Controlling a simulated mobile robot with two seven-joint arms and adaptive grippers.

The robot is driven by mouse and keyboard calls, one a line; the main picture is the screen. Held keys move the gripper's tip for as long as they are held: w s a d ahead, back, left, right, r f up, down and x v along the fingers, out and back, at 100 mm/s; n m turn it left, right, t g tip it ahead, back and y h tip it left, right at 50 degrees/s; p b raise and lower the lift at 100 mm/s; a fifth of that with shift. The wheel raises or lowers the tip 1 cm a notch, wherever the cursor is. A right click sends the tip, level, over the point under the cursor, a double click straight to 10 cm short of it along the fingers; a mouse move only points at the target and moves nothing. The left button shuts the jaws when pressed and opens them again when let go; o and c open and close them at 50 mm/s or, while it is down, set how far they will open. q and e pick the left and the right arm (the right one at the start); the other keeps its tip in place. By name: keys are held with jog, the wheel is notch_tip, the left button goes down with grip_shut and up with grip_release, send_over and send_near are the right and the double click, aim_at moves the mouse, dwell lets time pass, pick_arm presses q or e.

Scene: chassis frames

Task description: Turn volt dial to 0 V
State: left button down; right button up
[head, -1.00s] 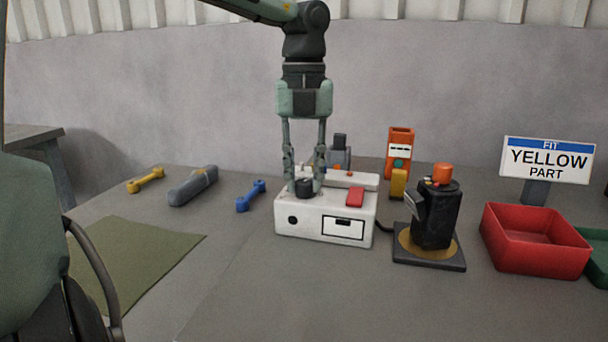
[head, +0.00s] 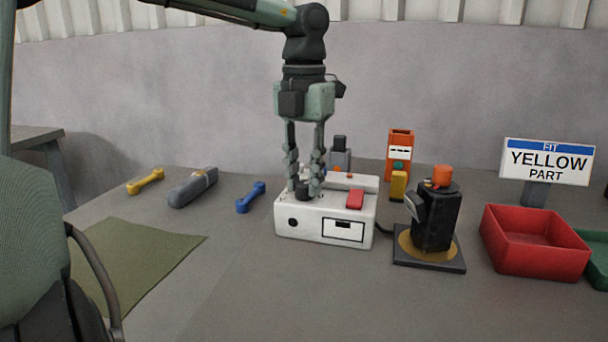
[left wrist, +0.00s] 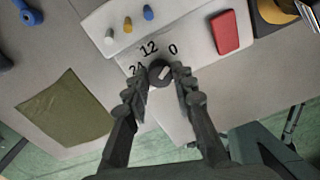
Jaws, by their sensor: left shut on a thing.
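The white box (head: 300,229) stands on the bench with a black volt dial (head: 302,190) on its top left. My left gripper (head: 305,188) points straight down with its fingers shut on the dial. In the left wrist view the dial (left wrist: 160,72) sits between the fingertips (left wrist: 161,75). The marks 24, 12 and 0 are printed around it. A pale pointer line on the dial leans to the upper right, roughly toward the 0. The fingers hide part of the dial. My right gripper is not in view.
A red block (head: 355,199) lies on the box top, right of the dial. A black device (head: 435,220) and a red bin (head: 535,241) stand to the right. A blue wrench (head: 251,197), a grey cylinder (head: 193,188) and a green mat (head: 135,262) lie left.

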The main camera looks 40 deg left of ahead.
aim_at(303, 184)
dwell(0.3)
pick_arm(q)
jog(key=c, duration=1.3)
grip_release()
jog(key=shift+o, duration=0.2)
notch_tip(303, 184, up, 12)
jog(key=shift+s, duration=0.1)
